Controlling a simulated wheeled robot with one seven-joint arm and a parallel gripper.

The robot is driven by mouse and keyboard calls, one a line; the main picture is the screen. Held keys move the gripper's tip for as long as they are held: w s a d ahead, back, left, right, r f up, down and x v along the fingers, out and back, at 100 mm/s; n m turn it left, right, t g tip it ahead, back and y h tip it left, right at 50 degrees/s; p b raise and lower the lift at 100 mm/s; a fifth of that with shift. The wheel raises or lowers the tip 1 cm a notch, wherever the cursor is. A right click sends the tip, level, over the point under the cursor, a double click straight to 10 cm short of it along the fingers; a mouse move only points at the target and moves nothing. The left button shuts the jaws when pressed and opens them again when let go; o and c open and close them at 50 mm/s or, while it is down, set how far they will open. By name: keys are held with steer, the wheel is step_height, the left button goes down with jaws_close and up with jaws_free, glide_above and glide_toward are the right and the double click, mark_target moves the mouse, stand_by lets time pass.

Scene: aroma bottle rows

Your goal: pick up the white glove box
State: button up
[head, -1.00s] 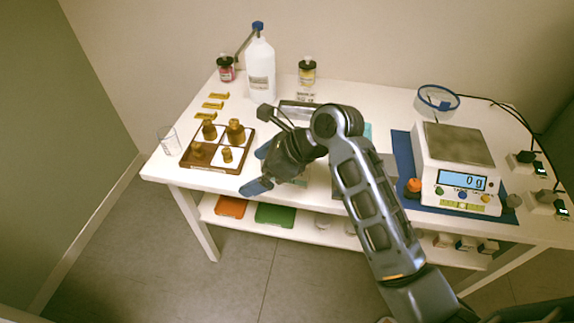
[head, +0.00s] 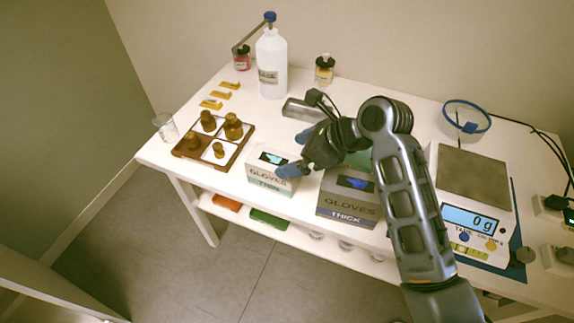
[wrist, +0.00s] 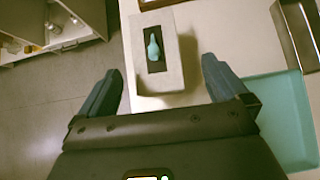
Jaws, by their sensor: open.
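The white glove box (head: 268,180), marked GLOVES THIN, stands near the front edge of the table, right of the wooden weight tray. A teal glove shows in the dark slot on its top. My gripper (head: 298,152) is open and empty at the box's right side, its blue fingers pointing left. One finger overlaps the box's top right corner in the head view. In the wrist view the box (wrist: 176,45) lies ahead, between the open fingertips (wrist: 161,70). Whether a finger touches it I cannot tell.
A grey glove box (head: 345,208), marked THICK, stands close on the right. The wooden tray (head: 236,154) with brown weights is on the left. A metal tray (head: 297,109) lies behind my gripper, and a teal tray (wrist: 275,95) is beside it. A scale (head: 470,178) stands far right.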

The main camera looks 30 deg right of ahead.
mark_target(277, 161)
steer(key=x, duration=0.7)
steer(key=shift+a+f, duration=0.15)
steer(key=shift+a, duration=0.2)
steer(key=c, duration=1.2)
step_height(277, 161, up, 9)
steer(key=shift+w+r, duration=0.1)
steer(key=shift+r, duration=0.45)
steer(key=shift+d, duration=0.1)
